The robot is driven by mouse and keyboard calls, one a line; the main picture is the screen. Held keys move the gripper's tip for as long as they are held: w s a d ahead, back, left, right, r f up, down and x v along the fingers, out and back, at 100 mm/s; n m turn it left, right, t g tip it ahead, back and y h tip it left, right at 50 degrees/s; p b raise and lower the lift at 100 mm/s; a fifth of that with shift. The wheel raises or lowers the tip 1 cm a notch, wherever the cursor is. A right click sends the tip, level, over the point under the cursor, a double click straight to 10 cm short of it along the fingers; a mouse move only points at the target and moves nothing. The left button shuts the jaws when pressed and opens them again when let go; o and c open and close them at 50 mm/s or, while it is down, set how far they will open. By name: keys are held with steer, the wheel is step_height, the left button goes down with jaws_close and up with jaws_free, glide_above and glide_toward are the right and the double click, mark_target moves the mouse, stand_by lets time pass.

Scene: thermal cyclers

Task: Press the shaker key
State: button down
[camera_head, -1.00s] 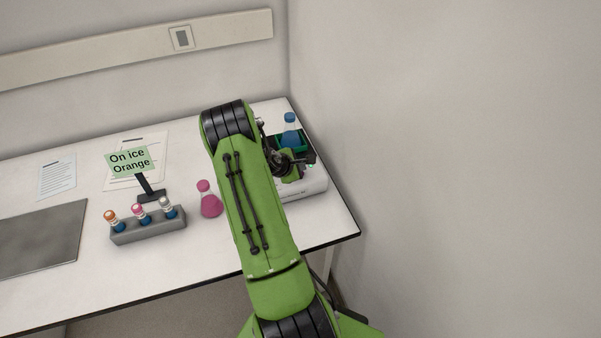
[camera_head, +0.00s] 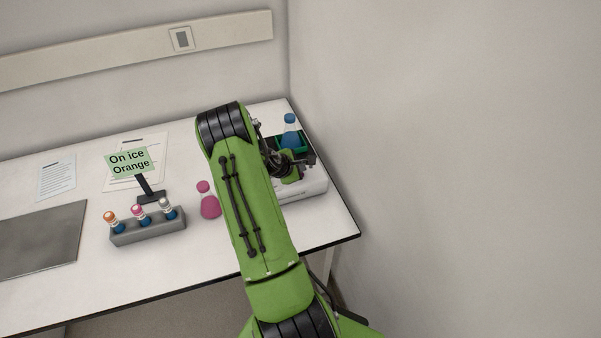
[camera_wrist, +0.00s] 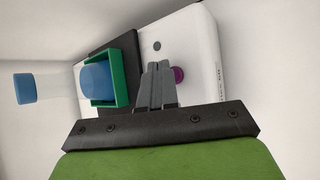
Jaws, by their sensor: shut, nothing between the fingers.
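The shaker is a white box (camera_head: 315,189) at the right end of the bench. In the wrist view its white top (camera_wrist: 196,48) carries a round purple key (camera_wrist: 179,74) and a small dark grey round spot (camera_wrist: 157,46). A green holder (camera_wrist: 124,72) on a black platform holds a flask with blue liquid (camera_wrist: 96,82). My gripper (camera_wrist: 158,66) is shut and empty, its fingertips over the shaker top just left of the purple key, partly overlapping it in the picture. I cannot tell whether they touch. In the head view my gripper (camera_head: 302,162) is beside the green holder.
A pink flask (camera_head: 209,205) stands left of my arm. A grey rack (camera_head: 148,231) with three capped tubes stands further left, behind it a sign (camera_head: 129,162) reading "On ice Orange". A wall rises close to the right of the bench.

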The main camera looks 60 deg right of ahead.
step_height(320, 180, up, 6)
steer(key=p, duration=0.4)
stand_by(0.5)
